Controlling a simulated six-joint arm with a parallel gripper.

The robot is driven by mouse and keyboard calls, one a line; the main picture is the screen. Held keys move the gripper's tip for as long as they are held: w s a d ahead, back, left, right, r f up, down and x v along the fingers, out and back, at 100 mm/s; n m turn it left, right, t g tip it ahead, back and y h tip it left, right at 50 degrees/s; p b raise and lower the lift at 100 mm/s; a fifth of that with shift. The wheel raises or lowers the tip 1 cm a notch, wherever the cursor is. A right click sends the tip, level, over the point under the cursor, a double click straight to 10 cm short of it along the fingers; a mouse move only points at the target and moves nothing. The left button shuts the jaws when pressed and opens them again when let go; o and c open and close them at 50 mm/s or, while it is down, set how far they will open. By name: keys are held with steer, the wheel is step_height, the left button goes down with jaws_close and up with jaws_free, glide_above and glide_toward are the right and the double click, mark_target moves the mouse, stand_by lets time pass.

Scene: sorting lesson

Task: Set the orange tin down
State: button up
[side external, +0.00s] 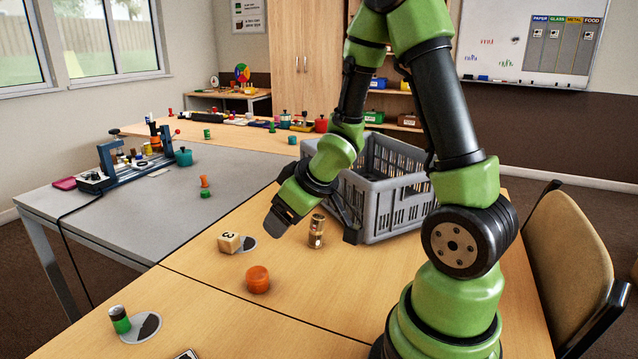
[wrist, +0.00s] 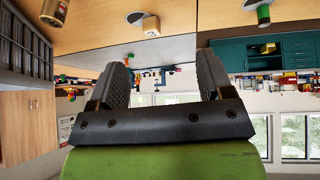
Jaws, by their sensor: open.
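The orange tin (side external: 257,280), a short round tin, stands on the wooden table in the side view, apart from my gripper. My gripper (side external: 277,224) is in the air above and slightly right of the tin in the picture. In the wrist view my gripper (wrist: 162,68) has its two dark fingers wide apart with nothing between them. The tin does not show in the wrist view.
A numbered wooden block (side external: 229,242) sits by a grey disc. A gold jar (side external: 317,231) stands before the grey crate (side external: 405,208). A green can (side external: 120,319) stands on another disc. Bare table lies between tin and can.

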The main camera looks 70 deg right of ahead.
steer(key=s+a+r+m+y, duration=0.3)
steer(key=s+a+r, duration=0.9)
steer(key=r, duration=0.3)
steer(key=shift+a, duration=0.25)
